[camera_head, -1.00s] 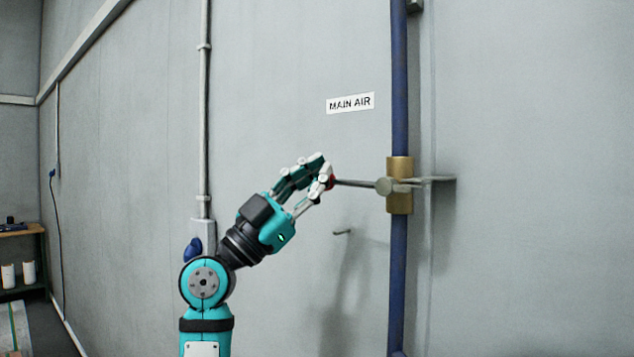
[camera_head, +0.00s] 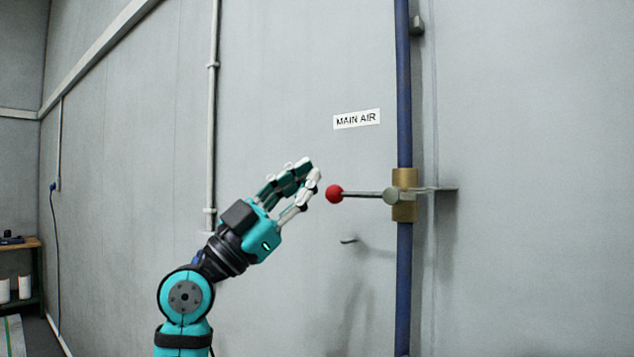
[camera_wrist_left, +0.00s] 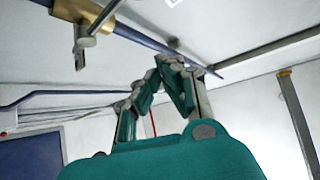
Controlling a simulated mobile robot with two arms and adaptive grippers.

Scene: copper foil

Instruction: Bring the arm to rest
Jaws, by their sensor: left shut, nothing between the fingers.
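My left gripper (camera_head: 309,172) is in the middle of the head view, its teal and white fingers drawn together with nothing between them. It is apart from the valve lever's red knob (camera_head: 334,194), which is a short way to its right. The lever (camera_head: 362,195) lies about horizontal, running from the knob to the brass valve body (camera_head: 404,195). The left wrist view also shows the gripper (camera_wrist_left: 162,66) shut and empty, with the brass valve (camera_wrist_left: 85,12) at upper left. My right gripper is in neither view.
A blue vertical pipe (camera_head: 403,280) carries the valve along the grey wall. A "MAIN AIR" label (camera_head: 357,119) is above the lever. A shelf (camera_head: 18,243) with white cylinders stands far left.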

